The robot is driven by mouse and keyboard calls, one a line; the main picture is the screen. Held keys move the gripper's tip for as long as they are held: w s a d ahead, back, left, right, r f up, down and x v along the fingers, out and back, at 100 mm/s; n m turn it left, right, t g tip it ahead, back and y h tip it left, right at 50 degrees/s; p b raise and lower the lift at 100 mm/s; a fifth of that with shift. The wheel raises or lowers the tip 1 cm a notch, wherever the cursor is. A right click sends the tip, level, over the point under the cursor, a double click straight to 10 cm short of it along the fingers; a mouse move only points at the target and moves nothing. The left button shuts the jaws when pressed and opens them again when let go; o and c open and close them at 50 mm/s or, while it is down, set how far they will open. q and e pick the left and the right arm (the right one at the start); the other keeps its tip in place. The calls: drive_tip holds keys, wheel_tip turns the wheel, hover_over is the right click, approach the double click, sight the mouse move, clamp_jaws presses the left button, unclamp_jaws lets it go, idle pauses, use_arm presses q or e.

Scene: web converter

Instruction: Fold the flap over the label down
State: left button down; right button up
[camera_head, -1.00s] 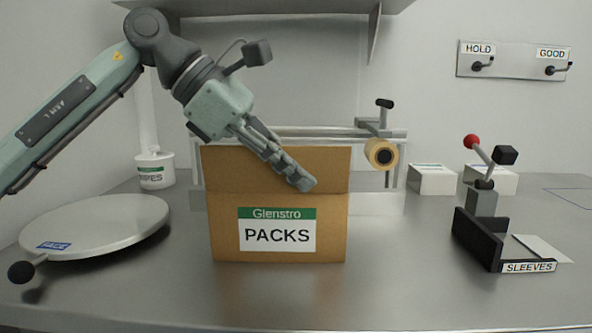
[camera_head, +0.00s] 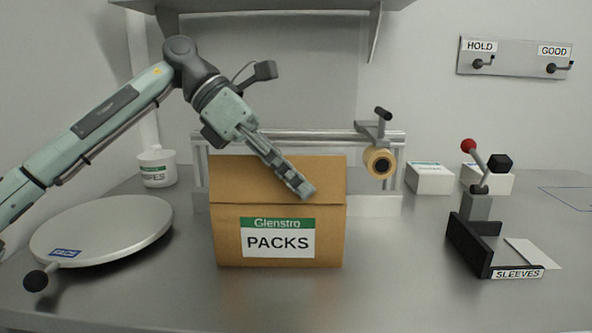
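The brown cardboard box (camera_head: 225,235) stands on the steel table at the middle, its front face bearing a white and green label (camera_head: 278,238) that reads "Glenstro PACKS". The flap (camera_head: 235,180) above the label rises from the front edge and leans back, away from me. My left gripper (camera_head: 305,190) comes down from the upper left and lies across the near side of the flap, its fingertips near the fold at the right. Its fingers look shut together with nothing between them. The box's inside and other flaps are hidden. My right gripper is not in view.
A round turntable (camera_head: 110,225) with a black knob is at the left, a white tub (camera_head: 156,168) behind it. A tape roll (camera_head: 378,162) hangs on a rail behind the box. The sleeves holder (camera_head: 475,245) with a red-knobbed lever stands right. The table front is clear.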

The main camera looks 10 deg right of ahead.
use_arm(q)
drive_tip(key=shift+w+d+f+n+g, duration=0.1)
drive_tip(key=shift+w+n+g, duration=0.25)
drive_tip(key=shift+g, duration=0.35)
drive_tip(key=c, duration=1.8)
unclamp_jaws()
drive_tip(key=shift+o, duration=0.2)
drive_tip(key=v, duration=1.2)
